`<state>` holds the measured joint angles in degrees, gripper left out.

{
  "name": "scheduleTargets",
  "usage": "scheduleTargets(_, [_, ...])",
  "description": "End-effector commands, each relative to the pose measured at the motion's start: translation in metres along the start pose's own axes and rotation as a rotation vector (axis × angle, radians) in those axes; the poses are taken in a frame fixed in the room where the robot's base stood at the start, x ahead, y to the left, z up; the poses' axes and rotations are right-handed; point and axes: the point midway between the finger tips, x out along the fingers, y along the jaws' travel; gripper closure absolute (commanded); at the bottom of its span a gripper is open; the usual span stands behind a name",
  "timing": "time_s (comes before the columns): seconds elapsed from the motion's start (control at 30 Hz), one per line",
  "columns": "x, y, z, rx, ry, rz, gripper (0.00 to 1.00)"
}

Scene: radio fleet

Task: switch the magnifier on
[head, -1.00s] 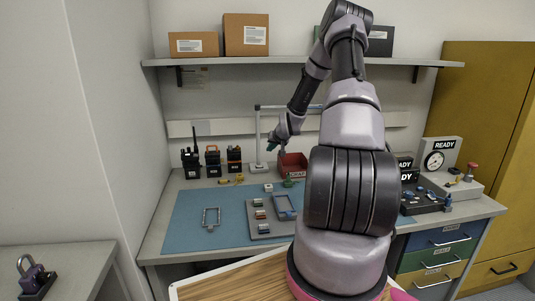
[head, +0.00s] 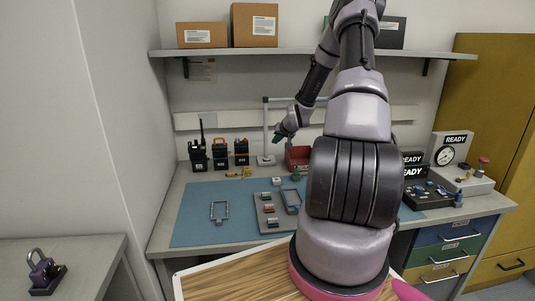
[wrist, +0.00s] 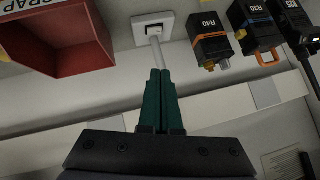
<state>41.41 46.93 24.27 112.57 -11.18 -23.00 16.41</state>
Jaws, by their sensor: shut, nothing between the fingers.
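The magnifier stands at the back of the bench; I see its pale post (head: 266,130) and square base (head: 266,160), and a horizontal bar runs right from the post top. The bar's far end, and any lens there, is hidden behind my arm. My gripper (head: 278,139) is just right of the post in the head view. In the wrist view its green fingers (wrist: 160,76) are together and empty, pointing toward the magnifier's white base (wrist: 152,27). The post (wrist: 156,52) passes behind the fingertips; I cannot tell whether they touch.
A red bin (head: 298,157) marked SCRAP stands close right of the base. Several radios (head: 220,153) stand left of it. A shelf (head: 230,52) with boxes runs above. A blue mat (head: 190,210) carries a grey tray (head: 268,222) and a small frame (head: 219,210).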

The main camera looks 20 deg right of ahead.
Motion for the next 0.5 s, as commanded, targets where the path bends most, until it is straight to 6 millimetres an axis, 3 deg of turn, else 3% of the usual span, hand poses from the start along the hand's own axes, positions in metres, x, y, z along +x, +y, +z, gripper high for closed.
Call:
scheduleTargets(0.17, [0.017, -0.001, 0.001, 0.0, -0.002, -0.001, 1.0])
scheduleTargets(0.5, [0.088, -0.001, 0.001, 0.0, -0.001, -0.001, 1.0])
